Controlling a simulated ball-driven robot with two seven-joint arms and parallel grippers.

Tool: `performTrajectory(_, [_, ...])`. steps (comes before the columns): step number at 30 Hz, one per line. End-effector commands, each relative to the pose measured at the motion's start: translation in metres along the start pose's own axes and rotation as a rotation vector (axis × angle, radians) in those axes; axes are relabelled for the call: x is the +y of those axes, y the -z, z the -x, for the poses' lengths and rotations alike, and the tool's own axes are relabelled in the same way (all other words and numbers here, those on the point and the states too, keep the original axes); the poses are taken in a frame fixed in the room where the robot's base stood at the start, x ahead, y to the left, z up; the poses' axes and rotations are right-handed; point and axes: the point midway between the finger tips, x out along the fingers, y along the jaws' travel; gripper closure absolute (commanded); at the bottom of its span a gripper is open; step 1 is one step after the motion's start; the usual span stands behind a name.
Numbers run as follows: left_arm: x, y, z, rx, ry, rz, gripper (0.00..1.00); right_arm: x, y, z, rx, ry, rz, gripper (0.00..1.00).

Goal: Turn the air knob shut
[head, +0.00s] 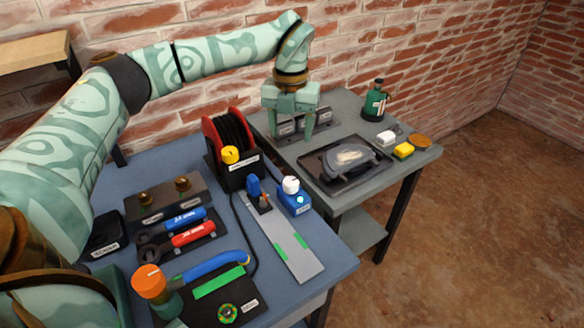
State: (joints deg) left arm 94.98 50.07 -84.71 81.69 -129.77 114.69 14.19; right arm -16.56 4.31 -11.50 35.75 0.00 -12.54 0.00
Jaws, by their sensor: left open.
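My left gripper (292,134) is open, fingers pointing down, over the far grey table, in front of a dark unit with grey panels (290,124). I see nothing between its fingers. Several knob-like parts show, and I cannot read which is labelled air. A yellow knob (230,155) is on the front of the red and black reel (229,133), left of and nearer than the gripper. A white knob (291,184) tops a small blue box (295,201). An orange cap (149,280) stands at the near left. My right gripper is out of view.
The blue table (332,250) carries red and blue handled tools (190,226) and a grey strip (286,238). A brick wall stands behind.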

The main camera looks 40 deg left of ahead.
Motion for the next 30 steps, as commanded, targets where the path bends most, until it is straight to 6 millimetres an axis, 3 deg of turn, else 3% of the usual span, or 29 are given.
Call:
performTrajectory(7, [0.0,0.001,-0.06,0.008,-0.003,0.001,0.41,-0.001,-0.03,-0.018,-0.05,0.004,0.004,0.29])
performTrajectory(15, [0.0,0.001,-0.126,0.007,-0.003,-0.001,0.41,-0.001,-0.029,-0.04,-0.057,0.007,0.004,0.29])
performTrajectory(21, [0.0,0.0,-0.151,0.003,-0.001,-0.001,0.41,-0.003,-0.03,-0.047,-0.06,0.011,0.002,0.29])
performTrajectory(30, [0.0,0.0,-0.156,0.0,0.0,0.0,0.41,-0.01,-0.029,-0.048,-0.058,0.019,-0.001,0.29])
